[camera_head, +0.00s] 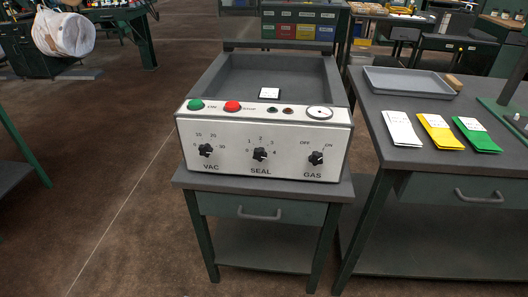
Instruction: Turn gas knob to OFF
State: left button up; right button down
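The black gas knob (316,158) sits at the right of the white front panel (230,165), above the word GAS. OFF is printed at its upper left and ON at its upper right. Its pointer seems to point to the upper right, toward ON, but it is small in the picture. The seal knob (260,154) is in the middle of the panel and the vac knob (206,150) at its left. Neither of my grippers is in view, and nothing touches the knobs.
The machine stands on a small table with a drawer (258,213). A green button (195,104) and a red button (232,106) are on its top edge. A workbench at the right holds a grey tray (408,80) and white, yellow and green packets. The space before the panel is clear.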

aim_at(316, 157)
jog(key=k, duration=1.25)
jog(key=u, duration=0.65)
jog(key=i, duration=1.4)
jog(key=z, duration=0.45)
